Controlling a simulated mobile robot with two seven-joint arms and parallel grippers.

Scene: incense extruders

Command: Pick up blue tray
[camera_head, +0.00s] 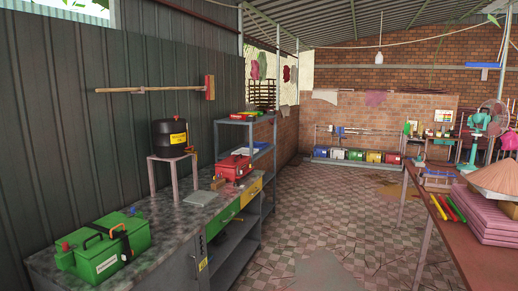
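A flat blue thing (482,65) sits high at the upper right, on a ledge along the brick wall. It is small in the view, and I cannot tell for sure whether it is a tray. Another small blue patch shows on the grey shelf unit (262,121) beside the workbench, partly hidden. Neither of my grippers is in view.
A workbench (160,222) along the left wall carries a green toolbox (103,247), a red box (233,167) and a black drum (170,138) on a stand. A table (478,262) with pink stacked cloth (482,212) is at right. The tiled floor (325,215) between is open.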

